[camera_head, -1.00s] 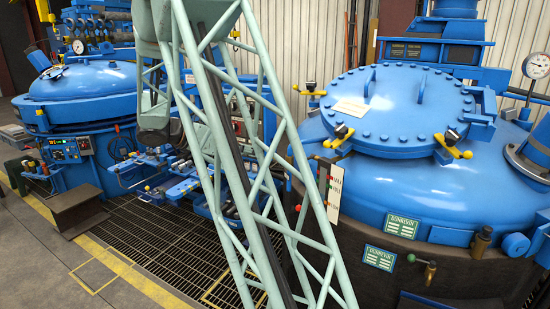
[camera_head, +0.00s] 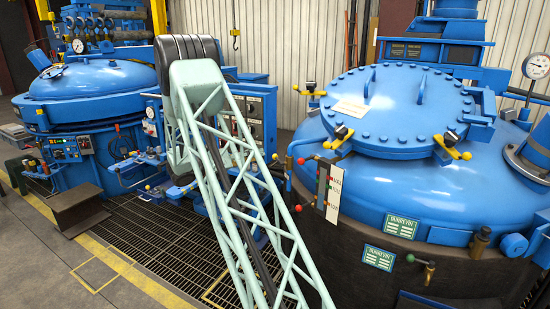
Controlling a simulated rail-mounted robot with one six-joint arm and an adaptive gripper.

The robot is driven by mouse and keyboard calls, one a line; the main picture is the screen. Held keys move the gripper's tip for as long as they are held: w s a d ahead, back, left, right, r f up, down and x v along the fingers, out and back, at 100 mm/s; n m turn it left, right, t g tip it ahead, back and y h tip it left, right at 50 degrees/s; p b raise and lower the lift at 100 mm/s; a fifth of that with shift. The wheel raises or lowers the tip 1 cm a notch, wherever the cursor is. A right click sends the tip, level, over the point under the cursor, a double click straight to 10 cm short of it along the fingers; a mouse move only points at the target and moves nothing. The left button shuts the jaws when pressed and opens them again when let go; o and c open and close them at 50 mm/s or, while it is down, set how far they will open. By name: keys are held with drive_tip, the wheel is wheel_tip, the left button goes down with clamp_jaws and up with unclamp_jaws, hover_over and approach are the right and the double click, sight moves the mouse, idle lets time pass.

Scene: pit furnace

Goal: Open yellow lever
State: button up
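Several yellow things show, and I cannot tell which one is the yellow lever. Yellow-handled clamps sit around the round lid of the right blue furnace: one at the back left (camera_head: 310,93), one at the front left (camera_head: 334,142), one at the front right (camera_head: 456,152). A small yellow knob (camera_head: 147,188) shows low among the pipework of the left blue furnace. My gripper is not in view; only my pale green lattice arm link and its dark joint show, crossing the middle in front of the equipment.
The right furnace (camera_head: 380,195) fills the right side, with a pressure gauge (camera_head: 535,66). A left furnace (camera_head: 90,82) stands behind. An electrical cabinet (camera_head: 262,110) is partly behind my arm. Grated floor (camera_head: 125,235) and a steel beam (camera_head: 78,208) lie at left.

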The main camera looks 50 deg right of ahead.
sight(275, 156)
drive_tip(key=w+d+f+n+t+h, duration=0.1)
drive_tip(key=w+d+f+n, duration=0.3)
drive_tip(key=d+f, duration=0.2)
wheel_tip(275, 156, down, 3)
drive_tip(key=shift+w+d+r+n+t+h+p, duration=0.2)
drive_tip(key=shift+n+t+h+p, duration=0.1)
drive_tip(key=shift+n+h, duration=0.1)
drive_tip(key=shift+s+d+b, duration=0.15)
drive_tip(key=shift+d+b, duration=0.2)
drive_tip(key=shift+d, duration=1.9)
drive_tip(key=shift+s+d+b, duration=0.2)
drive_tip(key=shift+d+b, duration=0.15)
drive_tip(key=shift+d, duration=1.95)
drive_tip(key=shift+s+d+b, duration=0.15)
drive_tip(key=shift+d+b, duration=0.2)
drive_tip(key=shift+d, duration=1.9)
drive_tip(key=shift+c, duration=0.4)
